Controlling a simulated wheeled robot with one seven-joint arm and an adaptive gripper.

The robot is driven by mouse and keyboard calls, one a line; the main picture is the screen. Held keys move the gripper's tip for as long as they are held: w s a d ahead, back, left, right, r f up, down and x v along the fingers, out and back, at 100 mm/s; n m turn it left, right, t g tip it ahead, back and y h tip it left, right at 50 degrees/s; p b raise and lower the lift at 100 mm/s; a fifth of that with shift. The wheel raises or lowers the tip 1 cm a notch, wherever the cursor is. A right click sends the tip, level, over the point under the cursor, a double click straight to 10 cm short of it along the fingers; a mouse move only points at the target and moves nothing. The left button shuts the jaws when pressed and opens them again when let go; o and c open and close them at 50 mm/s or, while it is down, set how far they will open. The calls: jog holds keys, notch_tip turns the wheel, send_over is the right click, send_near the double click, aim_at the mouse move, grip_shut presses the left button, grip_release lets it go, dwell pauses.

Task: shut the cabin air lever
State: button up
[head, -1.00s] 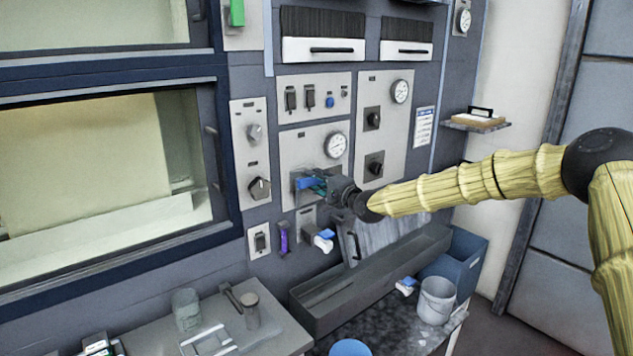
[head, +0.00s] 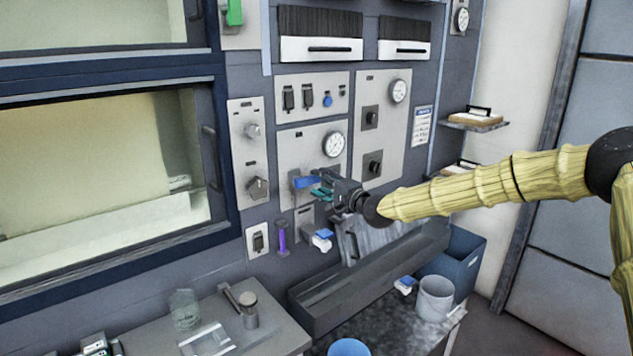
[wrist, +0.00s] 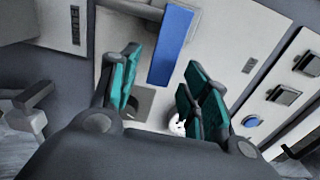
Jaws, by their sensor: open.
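A lever with a flat blue handle (head: 306,182) sticks out from the pale gauge panel (head: 297,150); its label is too small to read, so I cannot confirm that it is the cabin air lever. My gripper (head: 322,188) is just to the right of this handle, its teal fingers spread and empty. In the wrist view, the blue handle (wrist: 171,45) lies ahead of the gap between the fingers, nearer the left one. I cannot tell whether a finger touches it. The lever's base is partly hidden.
Below are another blue-handled lever (head: 322,238) and a purple one (head: 282,238). A round gauge (head: 333,144) and a knob (head: 258,188) are nearby. A grey trough (head: 320,302) juts out beneath, with a white bucket (head: 435,298) at its right.

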jog(key=v, duration=0.8)
jog(key=shift+s+d, duration=0.2)
jog(key=s+a+f+n+g, duration=0.1)
jog(key=s+a+f, duration=0.15)
jog(key=f, duration=0.45)
jog(key=s+a+f+g+h, duration=0.1)
jog(key=s+f+g, duration=0.1)
jog(key=s+f, duration=0.35)
jog(key=s+a+f+n+g, duration=0.1)
jog(key=a+f, duration=0.1)
jog(key=f, duration=0.6)
jog(key=s+f+n+g+h, duration=0.2)
jog(key=s+f+g+h, duration=0.15)
jog(key=s+f, duration=1.35)
jog(key=s+d+f+n+g+h, duration=0.1)
jog(key=s+d+f+n+g, duration=0.15)
jog(key=s+f, duration=0.5)
jog(key=s+d+f+n+g+h, duration=0.15)
jog(key=s+d+f, duration=0.3)
jog(key=s, duration=0.55)
jog(key=s+d+f+n+g+h, duration=0.1)
jog(key=s+d, duration=0.4)
jog(key=s, duration=0.3)
jog(key=s+d+f+n+g+h, duration=0.1)
jog(key=s+d+f+g+h, duration=0.1)
jog(key=s+d, duration=0.3)
jog(key=s, duration=0.4)
jog(key=shift+s+n+h, duration=0.2)
jog(key=shift+n+h, duration=0.1)
